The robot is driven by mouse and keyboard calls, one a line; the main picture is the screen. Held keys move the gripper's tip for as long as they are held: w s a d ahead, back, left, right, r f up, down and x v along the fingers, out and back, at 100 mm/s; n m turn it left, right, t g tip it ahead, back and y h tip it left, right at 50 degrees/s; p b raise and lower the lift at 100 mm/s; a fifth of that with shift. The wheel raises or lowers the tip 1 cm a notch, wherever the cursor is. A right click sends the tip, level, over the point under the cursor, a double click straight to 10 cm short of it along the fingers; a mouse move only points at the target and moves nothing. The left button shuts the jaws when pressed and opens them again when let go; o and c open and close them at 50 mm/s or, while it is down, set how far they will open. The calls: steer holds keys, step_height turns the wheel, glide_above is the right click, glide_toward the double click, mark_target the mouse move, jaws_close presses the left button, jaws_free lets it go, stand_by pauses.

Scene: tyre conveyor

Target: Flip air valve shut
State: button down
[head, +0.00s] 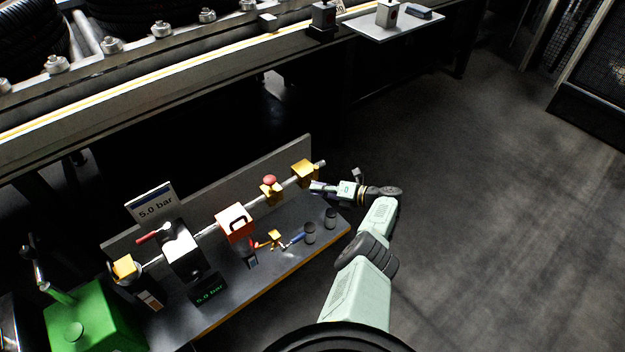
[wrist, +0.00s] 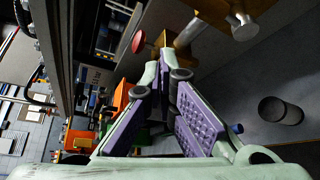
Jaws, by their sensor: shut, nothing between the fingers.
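An air line runs along a grey bench unit in the head view. A brass fitting with a red round knob (head: 270,182) is on the pipe, and a brass block (head: 304,173) is near its right end. A small brass valve (head: 271,240) with a blue handle (head: 293,240) sits lower in front. A red lever (head: 152,236) is at the black-and-white unit on the left. I cannot tell which is the air valve. My gripper (head: 316,187) is shut and empty, just right of the brass block. In the wrist view its fingertips (wrist: 166,66) are below the red knob (wrist: 138,41).
A panel (head: 155,203) reads 5.0 bar. An orange-red box (head: 234,222) sits mid-pipe. Two dark cylinders (head: 309,233) (head: 331,218) stand on the bench. A green box (head: 88,325) is at the lower left. The conveyor runs behind. The floor at right is clear.

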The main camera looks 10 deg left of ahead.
steer(key=f+v, duration=0.1)
steer(key=v, duration=0.6)
steer(key=shift+w+d+f+b, duration=0.2)
steer(key=shift+f+b, duration=0.2)
steer(key=shift+f, duration=0.25)
